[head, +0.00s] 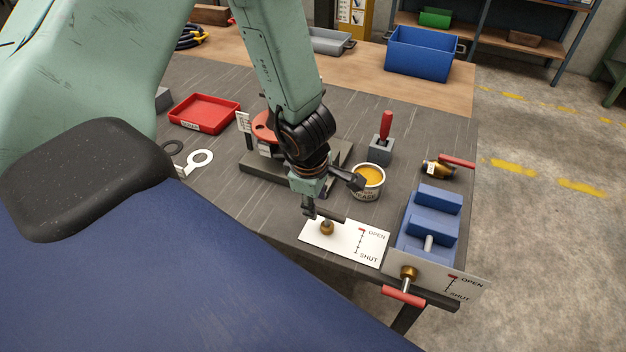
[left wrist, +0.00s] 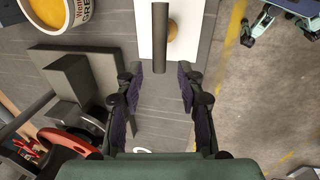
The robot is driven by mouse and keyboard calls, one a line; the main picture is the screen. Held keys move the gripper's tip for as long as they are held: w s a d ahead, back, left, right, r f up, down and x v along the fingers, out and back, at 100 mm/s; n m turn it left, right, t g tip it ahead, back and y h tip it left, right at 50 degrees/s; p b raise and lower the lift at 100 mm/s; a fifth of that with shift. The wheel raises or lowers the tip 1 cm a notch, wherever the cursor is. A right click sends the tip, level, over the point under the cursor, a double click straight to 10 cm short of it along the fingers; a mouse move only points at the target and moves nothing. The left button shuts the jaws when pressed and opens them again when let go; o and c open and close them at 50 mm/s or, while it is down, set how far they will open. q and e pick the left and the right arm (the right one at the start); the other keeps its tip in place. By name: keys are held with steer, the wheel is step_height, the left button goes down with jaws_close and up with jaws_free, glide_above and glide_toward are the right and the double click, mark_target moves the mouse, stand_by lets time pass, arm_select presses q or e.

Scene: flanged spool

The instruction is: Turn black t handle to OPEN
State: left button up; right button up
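The black T handle (head: 331,216) sits on a brass stem (head: 327,229) over a white plate (head: 345,246) marked OPEN and SHUT. In the left wrist view, the handle's bar (left wrist: 160,35) points lengthwise toward me, with its near end close to the gap between the fingertips. My left gripper (head: 331,197) is just above and behind the handle. In the left wrist view, its two fingers (left wrist: 160,74) are spread apart, with no contact on the bar visible. Where the handle points on the scale cannot be told. My right gripper is in neither view.
A yellow-filled grease can (head: 366,190) stands close beside my left gripper. A blue vise-like block (head: 425,235) and a red-handled valve (head: 403,296) with its own OPEN/SHUT plate are to the right. A red tray (head: 204,128) lies at the far left.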

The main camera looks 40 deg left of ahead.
arm_select(q)
step_height(320, 180, up, 7)
steer(key=s, duration=0.1)
steer(key=shift+d, duration=0.2)
steer(key=shift+s, duration=0.15)
stand_by(0.6)
steer(key=s+a+f+m+g+y, duration=0.2)
steer(key=s+f+m+y, duration=0.1)
steer(key=s+f+m, duration=0.75)
steer(key=s+d+f+m+h, duration=0.4)
steer(key=s+d+f+m, duration=0.4)
steer(key=s+m, duration=0.3)
step_height(320, 180, down, 15)
steer(key=n+b, duration=0.1)
steer(key=b, duration=1.5)
steer(key=shift+s+f, duration=0.15)
steer(key=shift+s, duration=0.05)
